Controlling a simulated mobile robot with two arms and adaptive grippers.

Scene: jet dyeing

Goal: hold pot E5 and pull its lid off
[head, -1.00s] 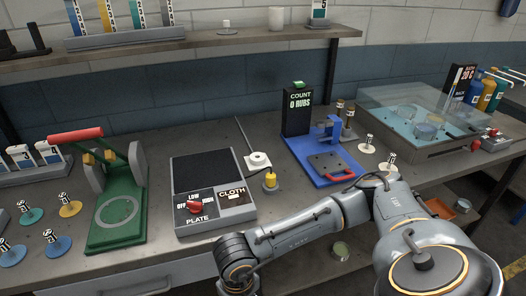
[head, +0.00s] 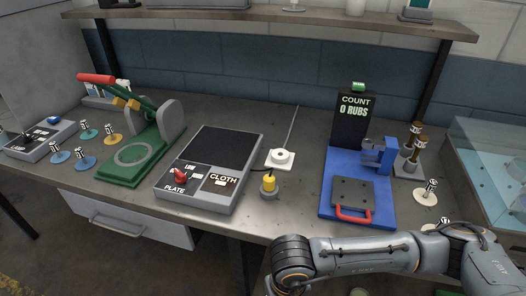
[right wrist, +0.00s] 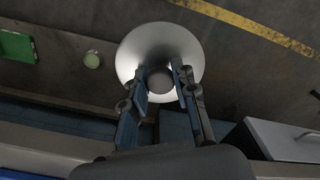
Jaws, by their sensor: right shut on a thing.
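My right gripper (right wrist: 170,82) shows in the right wrist view, with its two dark fingers close together. It is shut on a shiny silver round thing (right wrist: 133,50), held over the floor beyond the bench's front edge. No label shows on it, so I cannot tell whether it is pot E5, its lid or both together. In the head view my right arm comes in from the lower right, and its gripper is out of frame. My left gripper is in neither view.
The bench holds a green press (head: 133,162), a hot plate (head: 222,150), a blue rub tester (head: 327,195) and a clear tank (head: 500,165) at the right. A small round cup (right wrist: 92,59) and a green thing (right wrist: 15,45) lie below.

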